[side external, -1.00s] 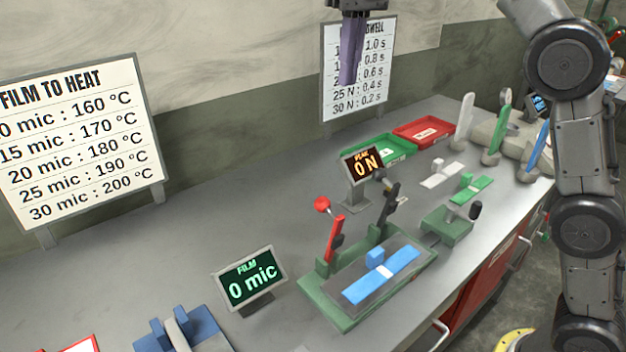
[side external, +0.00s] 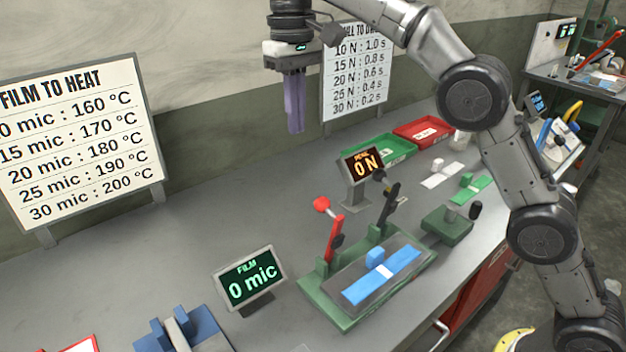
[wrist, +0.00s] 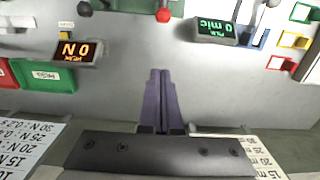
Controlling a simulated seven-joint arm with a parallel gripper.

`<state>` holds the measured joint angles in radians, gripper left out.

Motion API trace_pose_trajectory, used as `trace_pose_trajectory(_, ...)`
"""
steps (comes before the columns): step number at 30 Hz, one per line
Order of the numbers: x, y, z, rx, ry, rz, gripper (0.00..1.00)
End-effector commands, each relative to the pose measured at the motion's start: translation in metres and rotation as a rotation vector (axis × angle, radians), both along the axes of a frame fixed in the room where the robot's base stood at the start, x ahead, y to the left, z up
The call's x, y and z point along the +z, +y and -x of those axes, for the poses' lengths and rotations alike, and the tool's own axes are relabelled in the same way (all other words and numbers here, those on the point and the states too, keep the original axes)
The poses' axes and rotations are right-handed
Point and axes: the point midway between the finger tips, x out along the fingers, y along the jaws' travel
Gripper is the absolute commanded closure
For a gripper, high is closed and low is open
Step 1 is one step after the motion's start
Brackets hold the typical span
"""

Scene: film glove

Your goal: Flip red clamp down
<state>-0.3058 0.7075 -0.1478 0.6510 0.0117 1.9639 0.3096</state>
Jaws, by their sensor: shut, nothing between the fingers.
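The red clamp (side external: 333,235) is a toggle lever with a red ball knob (side external: 321,204), standing upright and leaning slightly back on the left side of a green fixture base (side external: 345,321). A black clamp (side external: 389,207) stands upright on the same base. A blue strip with a blue block (side external: 381,275) lies on the fixture plate. My gripper (side external: 295,130), with purple fingers, is shut and empty, high above the bench and behind the fixture. In the wrist view the shut fingers (wrist: 160,75) point toward the bench, and the red knob (wrist: 163,15) shows at the top edge.
A film display (side external: 249,276) stands left of the fixture and a peak display (side external: 363,167) behind it. A green tray (side external: 378,149) and red tray (side external: 422,133) sit at the back. A blue device (side external: 180,332) is at front left. The bench's back left is clear.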

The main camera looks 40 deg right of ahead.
Motion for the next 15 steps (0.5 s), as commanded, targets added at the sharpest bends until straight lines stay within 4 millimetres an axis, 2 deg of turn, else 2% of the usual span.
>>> trace_pose_trajectory(8, -0.022, -0.001, 0.002, 0.000, 0.003, 0.001, 1.00)
trace_pose_trajectory(15, -0.056, 0.000, 0.004, 0.000, 0.006, 0.002, 1.00)
